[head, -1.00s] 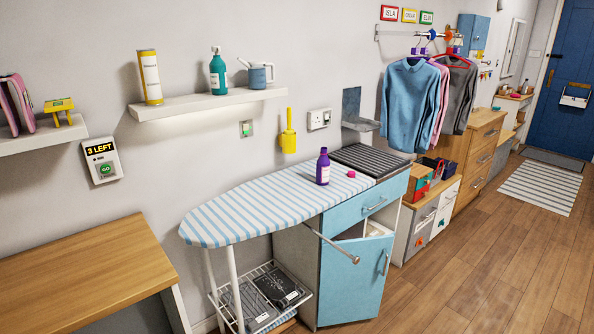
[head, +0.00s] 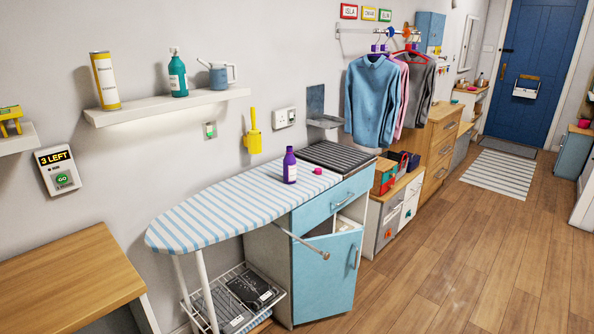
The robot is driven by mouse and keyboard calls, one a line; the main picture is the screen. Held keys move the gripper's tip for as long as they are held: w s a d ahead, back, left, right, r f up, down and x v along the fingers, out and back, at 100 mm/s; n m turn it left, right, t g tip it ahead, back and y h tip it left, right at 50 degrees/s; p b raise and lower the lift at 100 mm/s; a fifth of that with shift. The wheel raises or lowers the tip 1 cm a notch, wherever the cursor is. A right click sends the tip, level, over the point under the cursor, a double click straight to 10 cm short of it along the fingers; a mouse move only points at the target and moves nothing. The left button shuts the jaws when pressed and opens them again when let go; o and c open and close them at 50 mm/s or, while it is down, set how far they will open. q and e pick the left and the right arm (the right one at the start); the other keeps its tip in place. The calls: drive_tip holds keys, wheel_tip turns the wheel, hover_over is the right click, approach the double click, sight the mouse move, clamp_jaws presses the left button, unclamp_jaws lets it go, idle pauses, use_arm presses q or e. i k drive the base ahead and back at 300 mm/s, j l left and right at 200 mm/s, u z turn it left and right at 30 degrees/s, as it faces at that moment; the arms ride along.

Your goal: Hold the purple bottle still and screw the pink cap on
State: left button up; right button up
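The purple bottle (head: 290,166) stands upright on the blue-and-white striped ironing board (head: 215,209), near its right end. It has a pale label, and its narrow neck shows no pink cap on it. The pink cap (head: 318,171) lies on the board just to the right of the bottle, apart from it. Neither of my grippers is in the head view.
A dark ridged top (head: 337,155) adjoins the board on the right, above a blue cabinet (head: 326,269) with a part-open front. A wooden worktop (head: 68,278) is at lower left. A shelf (head: 165,106) hangs above. Wooden floor (head: 450,255) is clear at right.

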sight(290, 165)
drive_tip(key=i+l+u, duration=0.2)
drive_tip(key=u, duration=0.3)
drive_tip(key=i+l+u, duration=0.15)
drive_tip(key=l+u, duration=0.15)
drive_tip(key=u, duration=0.15)
drive_tip(key=i+l+u, duration=0.1)
drive_tip(key=l, duration=0.35)
drive_tip(key=i+l+u, duration=0.1)
drive_tip(key=l, duration=0.35)
drive_tip(key=i+l+u, duration=0.1)
drive_tip(key=i+l, duration=0.15)
drive_tip(key=l, duration=0.25)
drive_tip(key=i+l+u, duration=0.1)
drive_tip(key=l, duration=0.4)
drive_tip(key=i+l+u, duration=0.1)
drive_tip(key=l, duration=0.8)
drive_tip(key=i+l, duration=0.15)
drive_tip(key=l, duration=0.7)
drive_tip(key=i, duration=0.05)
